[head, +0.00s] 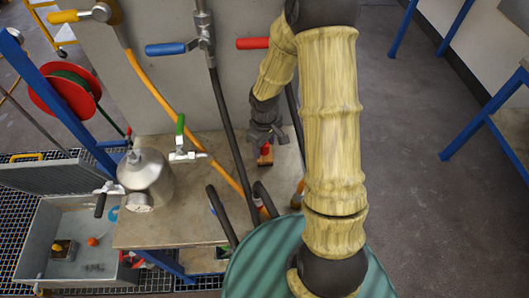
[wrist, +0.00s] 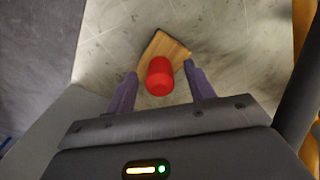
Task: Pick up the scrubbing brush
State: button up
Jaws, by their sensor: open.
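The scrubbing brush appears to be the wooden block with a red upright grip (wrist: 160,76) in the wrist view. It rests on the pale worktop, turned at an angle. My gripper (wrist: 160,70) is open, with its two purple fingers apart on the left and right of the red grip. I see no clear contact. In the head view the brush (head: 265,155) is small and partly hidden below my gripper (head: 264,141), near the grey panel. The bristles are not visible.
A metal flanged vessel (head: 146,180) with valves stands on the worktop (head: 140,232) to the left. Dark and orange hoses (head: 232,140) hang close to the brush's left. A grey basin (head: 45,225) holds small items at lower left. A green drum (head: 262,262) is in front.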

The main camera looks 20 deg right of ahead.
jog(key=c, duration=1.2)
jog(key=shift+o, duration=0.2)
jog(key=shift+r, duration=0.1)
jog(key=shift+w+r, duration=0.1)
jog(key=shift+r, duration=0.5)
notch_tip(320, 180, up, 2)
jog(key=shift+r, duration=0.25)
jog(key=s+d+b, duration=0.1)
jog(key=s+d, duration=0.3)
jog(key=d, duration=1.3)
jog(key=shift+d+f, duration=0.15)
jog(key=shift+d, duration=0.15)
